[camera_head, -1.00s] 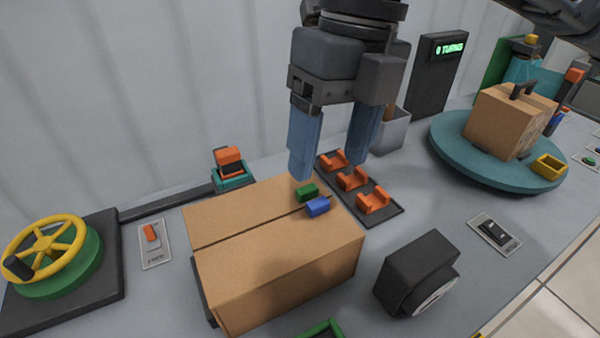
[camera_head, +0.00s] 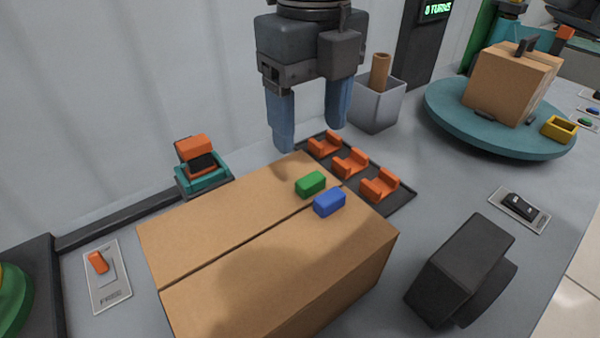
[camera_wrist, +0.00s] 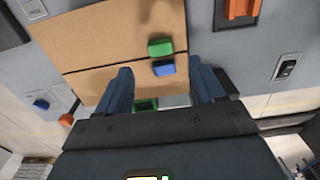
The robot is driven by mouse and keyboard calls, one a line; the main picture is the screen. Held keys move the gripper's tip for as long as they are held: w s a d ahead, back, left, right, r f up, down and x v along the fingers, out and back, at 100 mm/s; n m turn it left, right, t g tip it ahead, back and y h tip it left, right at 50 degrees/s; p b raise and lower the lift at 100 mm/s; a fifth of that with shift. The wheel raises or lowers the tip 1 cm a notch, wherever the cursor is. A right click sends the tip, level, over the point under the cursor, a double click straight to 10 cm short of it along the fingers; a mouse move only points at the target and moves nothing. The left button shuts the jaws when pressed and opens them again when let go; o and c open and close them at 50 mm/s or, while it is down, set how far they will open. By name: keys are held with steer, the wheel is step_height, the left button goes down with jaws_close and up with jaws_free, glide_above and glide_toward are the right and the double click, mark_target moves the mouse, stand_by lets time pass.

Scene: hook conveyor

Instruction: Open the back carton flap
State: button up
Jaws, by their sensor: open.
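The brown carton (camera_head: 290,270) stands on the grey table with its top flaps closed and a dark seam between them. The back flap (camera_head: 225,220) bears a green block (camera_head: 311,184) near its right end. The front flap (camera_head: 240,285) bears a blue block (camera_head: 329,202) beside the green one. My gripper (camera_head: 309,138) is open and empty, pointing down above the carton's back right area. In the wrist view, the blue fingers (camera_wrist: 163,90) are spread apart, with the green block (camera_wrist: 160,47) and blue block (camera_wrist: 164,68) showing beyond them.
A dark rack with orange holders (camera_head: 350,163) lies right behind the carton. A grey bin with a brown roll (camera_head: 376,103) stands behind it. A teal turntable (camera_head: 455,125) carries another carton (camera_head: 508,88). A black device (camera_head: 460,270) stands at right, and an orange-topped teal unit (camera_head: 200,165) at back left.

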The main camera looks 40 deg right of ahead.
mark_target(308, 176)
steer(key=shift+f+p, duration=0.4)
steer(key=shift+f, duration=3.55)
steer(key=shift+c, duration=0.4)
jaws_close()
